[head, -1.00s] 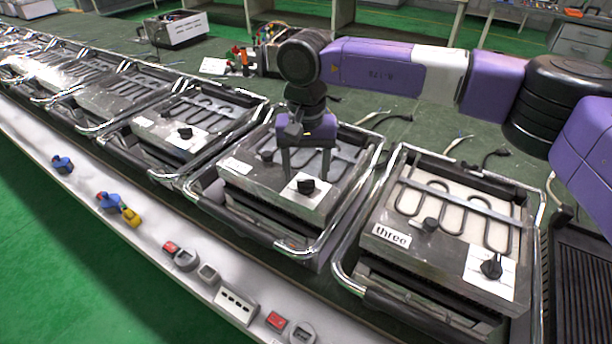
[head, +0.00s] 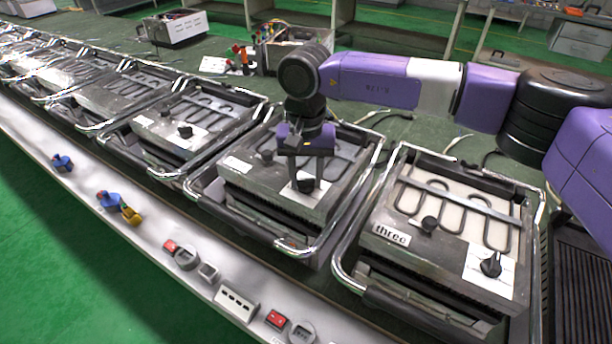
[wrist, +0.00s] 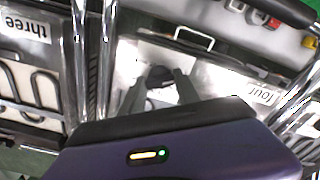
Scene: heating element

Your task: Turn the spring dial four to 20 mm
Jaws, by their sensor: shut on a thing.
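The spring dial four is a black knob (wrist: 158,76) on a white plate, on the front right corner of the grey heating unit labelled "four" (wrist: 262,94). In the head view that unit (head: 262,198) stands left of the one labelled "three". My gripper (head: 305,180) points down over the dial, with one finger on each side of it. In the wrist view the gripper (wrist: 160,84) is shut on the knob between its fingertips. The fingers partly hide the knob in the head view. The scale marks are too small to read.
Unit three (head: 405,258) stands to the right with its own dial (head: 491,265). A second, smaller knob (head: 266,156) sits left of the gripper on unit four. Chrome rails (head: 365,188) border the units. Small switches and sockets (head: 235,305) line the white front ledge.

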